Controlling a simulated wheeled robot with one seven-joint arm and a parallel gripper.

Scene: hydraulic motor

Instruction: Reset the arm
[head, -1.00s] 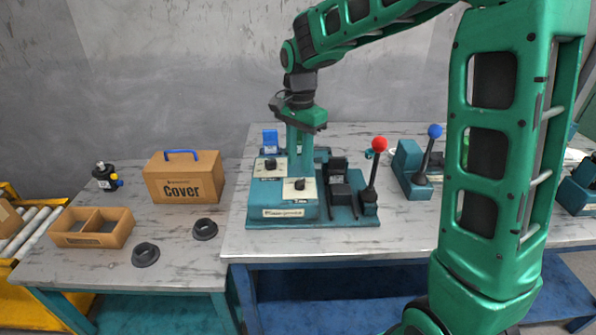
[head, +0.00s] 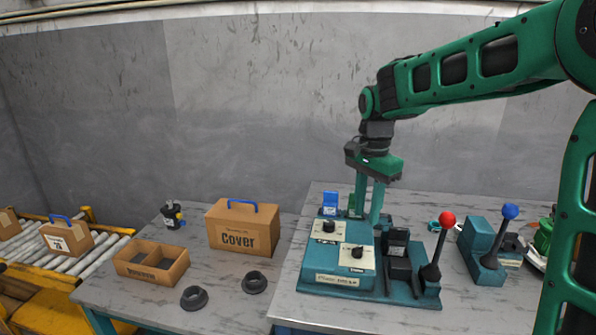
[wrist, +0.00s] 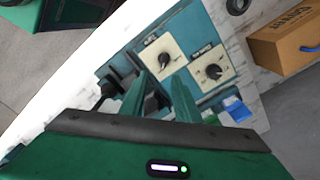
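My gripper (head: 368,208) hangs from my green arm, fingers pointing down, behind the dials of the teal control station (head: 330,288). In the wrist view its two green fingers (wrist: 158,92) stand apart with nothing seen between them, so it is open and empty. The station has two white plates with black knobs (head: 328,226) (head: 357,252), a blue block (head: 330,204) at its back and a lever with a red ball (head: 447,218). Whether the fingertips touch the station cannot be told.
An orange cover box (head: 242,230) with a blue handle, a divided tray (head: 118,262), two black rings (head: 194,298) (head: 255,283) and a small black motor (head: 172,214) are on the left table. A blue-ball lever unit (head: 490,262) stands right. A roller conveyor (head: 90,256) is far left.

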